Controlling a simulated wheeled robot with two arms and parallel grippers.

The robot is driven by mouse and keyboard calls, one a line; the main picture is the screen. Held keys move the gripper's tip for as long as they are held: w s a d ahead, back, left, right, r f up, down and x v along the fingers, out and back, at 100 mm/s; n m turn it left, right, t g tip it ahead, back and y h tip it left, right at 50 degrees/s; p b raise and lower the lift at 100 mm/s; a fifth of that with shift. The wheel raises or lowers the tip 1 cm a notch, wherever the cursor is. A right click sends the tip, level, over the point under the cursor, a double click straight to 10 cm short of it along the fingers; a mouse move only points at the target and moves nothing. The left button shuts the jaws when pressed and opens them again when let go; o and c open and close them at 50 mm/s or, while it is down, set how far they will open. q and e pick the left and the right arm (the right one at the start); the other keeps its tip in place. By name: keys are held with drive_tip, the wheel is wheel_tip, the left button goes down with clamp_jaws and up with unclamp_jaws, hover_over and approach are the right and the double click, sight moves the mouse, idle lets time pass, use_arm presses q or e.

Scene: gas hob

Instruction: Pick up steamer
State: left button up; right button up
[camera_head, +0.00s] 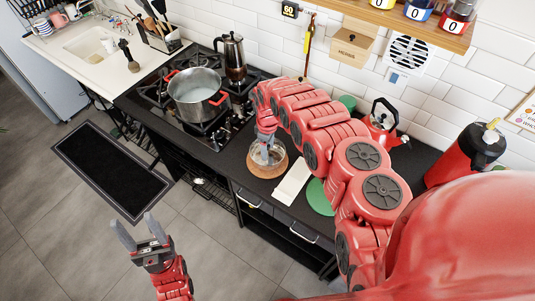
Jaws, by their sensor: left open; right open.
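A round, clear-sided vessel (278,155), possibly the steamer, sits on a round brown board (266,171) on the dark counter, right of the hob. I cannot tell for certain that it is the steamer. My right gripper (265,152) points down at this vessel, its open fingers at or inside the rim and partly hidden; contact cannot be told. A steel pot (195,83) with red handles stands on the hob. My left gripper (139,229) is open and empty, low at the front left, over the floor and away from the counter.
A white cloth (292,182) and a green disc (319,198) lie right of the board.

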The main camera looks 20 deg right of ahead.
drive_tip(key=shift+f, duration=1)
clamp_jaws()
drive_tip(key=shift+w, duration=0.1)
idle(0.7)
